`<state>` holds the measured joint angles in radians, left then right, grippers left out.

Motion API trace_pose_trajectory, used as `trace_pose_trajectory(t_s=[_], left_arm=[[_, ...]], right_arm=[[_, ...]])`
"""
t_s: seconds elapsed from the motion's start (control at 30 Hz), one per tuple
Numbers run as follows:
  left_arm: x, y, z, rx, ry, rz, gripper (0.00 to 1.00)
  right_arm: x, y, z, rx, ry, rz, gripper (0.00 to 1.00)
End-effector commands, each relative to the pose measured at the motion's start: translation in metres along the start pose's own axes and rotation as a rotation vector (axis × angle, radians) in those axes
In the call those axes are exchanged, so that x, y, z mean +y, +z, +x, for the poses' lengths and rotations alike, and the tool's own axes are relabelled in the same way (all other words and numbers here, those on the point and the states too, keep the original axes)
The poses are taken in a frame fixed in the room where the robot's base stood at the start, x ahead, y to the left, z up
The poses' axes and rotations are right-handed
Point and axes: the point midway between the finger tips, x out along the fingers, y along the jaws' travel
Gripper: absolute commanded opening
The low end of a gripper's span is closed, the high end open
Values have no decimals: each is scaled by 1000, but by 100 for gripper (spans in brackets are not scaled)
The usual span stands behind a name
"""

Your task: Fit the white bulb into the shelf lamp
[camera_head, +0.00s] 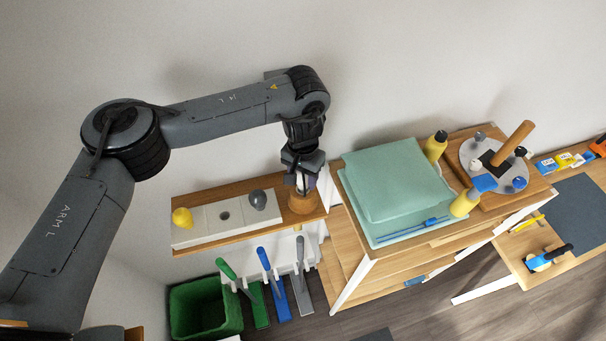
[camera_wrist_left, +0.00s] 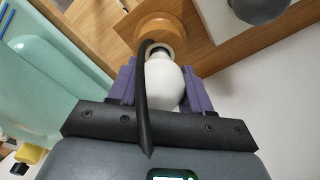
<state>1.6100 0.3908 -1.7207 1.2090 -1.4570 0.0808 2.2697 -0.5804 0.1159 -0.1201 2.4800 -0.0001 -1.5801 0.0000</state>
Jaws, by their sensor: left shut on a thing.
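My left gripper (camera_head: 303,181) is shut on the white bulb (camera_wrist_left: 165,86), its purple fingers on either side of the round glass. The bulb's metal end points at the round wooden shelf lamp (camera_head: 303,204), which also shows at the top of the left wrist view (camera_wrist_left: 166,27). The metal end is at the lamp's opening; I cannot tell how deep it sits. In the head view the gripper is right over the lamp and mostly hides the bulb. My right gripper is not in view.
On the same wooden shelf, a pale holder block (camera_head: 213,221) carries a yellow bulb (camera_head: 182,217) and a grey bulb (camera_head: 258,199), with an empty hole between. Folded teal cloth (camera_head: 385,181) lies on the cabinet to the right. A green bin (camera_head: 205,308) and hanging brushes (camera_head: 275,284) are below.

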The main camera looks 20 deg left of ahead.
Motion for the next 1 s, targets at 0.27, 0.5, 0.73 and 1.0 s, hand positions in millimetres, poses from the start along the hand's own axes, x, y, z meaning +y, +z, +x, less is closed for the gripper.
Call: trace_pose_trajectory(t_s=[0.27,0.5,0.73,1.0], left_arm=[[0,0,8,0,0,0,15],[0,0,14,0,0,0,15],[0,0,17,0,0,1,53],[0,0,17,0,0,1,79]], right_arm=[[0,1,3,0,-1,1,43],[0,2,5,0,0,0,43],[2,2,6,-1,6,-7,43],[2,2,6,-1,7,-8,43]])
